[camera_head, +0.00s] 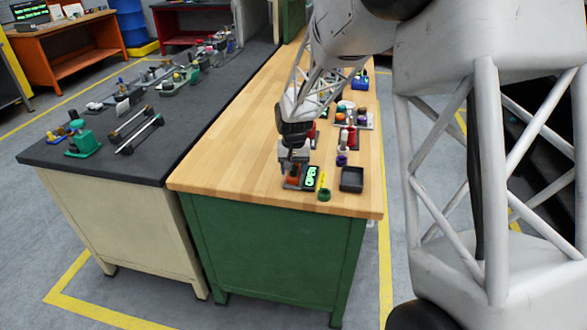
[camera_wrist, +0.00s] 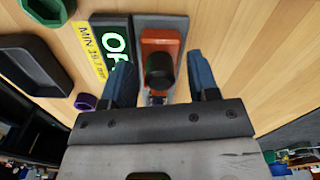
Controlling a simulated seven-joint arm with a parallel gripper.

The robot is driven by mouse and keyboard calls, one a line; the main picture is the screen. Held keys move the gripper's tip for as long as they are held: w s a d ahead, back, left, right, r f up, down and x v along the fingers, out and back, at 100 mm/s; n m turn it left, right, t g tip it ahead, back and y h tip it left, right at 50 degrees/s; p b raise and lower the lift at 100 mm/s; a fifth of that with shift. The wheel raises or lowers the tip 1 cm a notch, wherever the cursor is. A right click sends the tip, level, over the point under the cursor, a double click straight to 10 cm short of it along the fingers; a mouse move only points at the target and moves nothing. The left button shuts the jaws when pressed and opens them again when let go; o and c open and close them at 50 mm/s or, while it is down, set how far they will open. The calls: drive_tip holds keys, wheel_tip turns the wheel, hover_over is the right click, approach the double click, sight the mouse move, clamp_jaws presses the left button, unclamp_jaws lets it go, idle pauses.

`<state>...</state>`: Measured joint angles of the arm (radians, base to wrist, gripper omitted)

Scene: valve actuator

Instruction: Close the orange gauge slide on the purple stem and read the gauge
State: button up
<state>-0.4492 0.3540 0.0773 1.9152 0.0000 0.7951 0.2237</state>
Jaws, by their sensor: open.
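The orange gauge slide (camera_wrist: 174,46) sits on a grey base plate, with a black knob (camera_wrist: 160,72) rising from it. It also shows small below my gripper in the head view (camera_head: 293,176). My gripper (camera_wrist: 160,62) is open, pointing down, with one blue finger on each side of the knob. I see a gap on both sides; the height of the fingertips against the knob is hard to tell. A purple part (camera_wrist: 85,101) shows at left, also in the head view (camera_head: 342,159).
A yellow label (camera_wrist: 92,50) lies beside the display. A green part (camera_head: 324,195) and a black tray (camera_head: 351,179) stand right of it on the wooden bench (camera_head: 230,165). More fixtures (camera_head: 352,118) stand behind. Bare wood lies left of the slide in the head view.

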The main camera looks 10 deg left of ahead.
drive_tip(key=c, duration=0.7)
drive_tip(key=shift+w+f, duration=0.1)
drive_tip(key=shift+w, duration=1.45)
drive_tip(key=shift+c, duration=0.2)
drive_tip(key=o, duration=0.7)
drive_tip(key=shift+o, duration=0.2)
wheel_tip(320, 180, up, 8)
